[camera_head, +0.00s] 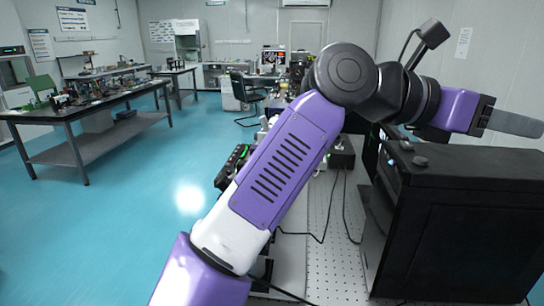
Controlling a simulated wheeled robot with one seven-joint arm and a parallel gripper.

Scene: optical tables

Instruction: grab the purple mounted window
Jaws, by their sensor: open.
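I cannot make out a purple mounted window in the head view. The purple surfaces in the foreground are my own arm, which crosses the picture and hides part of the optical table (318,212) behind it. My gripper (518,122) is at the far right, pointing right, above a large black box. It is seen side-on, with one grey finger showing clearly and the gap between the fingers hidden. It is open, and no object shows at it.
The large black box (455,225) stands on the optical table at the right, under my gripper. Dark devices and cables sit near the table's middle. A workbench (95,110) with several small parts is at the left. An office chair (246,98) stands behind. Blue floor lies open at left.

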